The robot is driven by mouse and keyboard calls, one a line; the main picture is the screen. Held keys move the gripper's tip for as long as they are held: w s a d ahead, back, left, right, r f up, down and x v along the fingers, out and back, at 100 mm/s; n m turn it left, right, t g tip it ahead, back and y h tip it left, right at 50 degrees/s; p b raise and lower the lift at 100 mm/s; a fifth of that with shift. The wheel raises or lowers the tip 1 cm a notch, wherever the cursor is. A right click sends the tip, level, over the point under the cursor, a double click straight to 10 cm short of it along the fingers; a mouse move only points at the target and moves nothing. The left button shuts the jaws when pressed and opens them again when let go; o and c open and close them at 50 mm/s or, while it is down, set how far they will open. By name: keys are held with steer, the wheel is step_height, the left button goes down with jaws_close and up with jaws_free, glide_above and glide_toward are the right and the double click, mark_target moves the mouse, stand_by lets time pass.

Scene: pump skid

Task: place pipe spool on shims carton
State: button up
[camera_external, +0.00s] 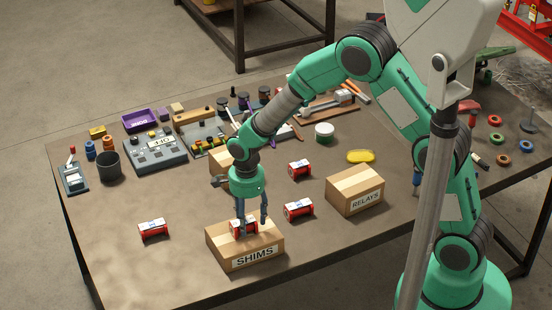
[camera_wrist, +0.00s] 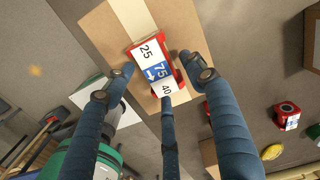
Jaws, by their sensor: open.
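A red pipe spool with a white and blue label (camera_external: 243,228) rests on top of the shims carton (camera_external: 246,257) at the front of the table. The wrist view shows the spool (camera_wrist: 152,62) lying on the brown carton top (camera_wrist: 105,35). My gripper (camera_external: 252,217) is just above the carton, pointing down, with its fingers spread around the spool. In the wrist view my blue fingers (camera_wrist: 160,78) stand apart near the spool's lower end. Whether a finger still touches the spool is hard to tell.
Other red spools lie at the left (camera_external: 154,230) and to the right (camera_external: 299,210), with one farther back (camera_external: 299,168). The relays carton (camera_external: 355,190) stands to the right. Tools and boxes crowd the back.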

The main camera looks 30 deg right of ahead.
mark_target(249, 220)
step_height(249, 220, up, 12)
steer(key=p, duration=0.1)
steer(key=shift+f+p, duration=0.2)
steer(key=shift+p, duration=0.1)
stand_by(0.7)
steer(key=s+d+r+n+t, duration=0.1)
steer(key=s+d+r+n, duration=0.3)
steer(key=d+r, duration=0.65)
steer(key=s+d+r+n+t, duration=0.2)
steer(key=s+d+r+n, duration=0.15)
steer(key=d+r, duration=0.7)
steer(key=s+d+r+n+t, duration=0.1)
steer(key=s+d+r+n, duration=0.2)
steer(key=s+d, duration=0.3)
steer(key=s+d+r+n+t, duration=0.1)
steer(key=s+d+r+n, duration=0.2)
steer(key=s+d, duration=0.4)
steer(key=s+n, duration=0.1)
steer(key=s, duration=0.4)
steer(key=shift+s+r+t, duration=0.15)
steer(key=shift+t, duration=0.15)
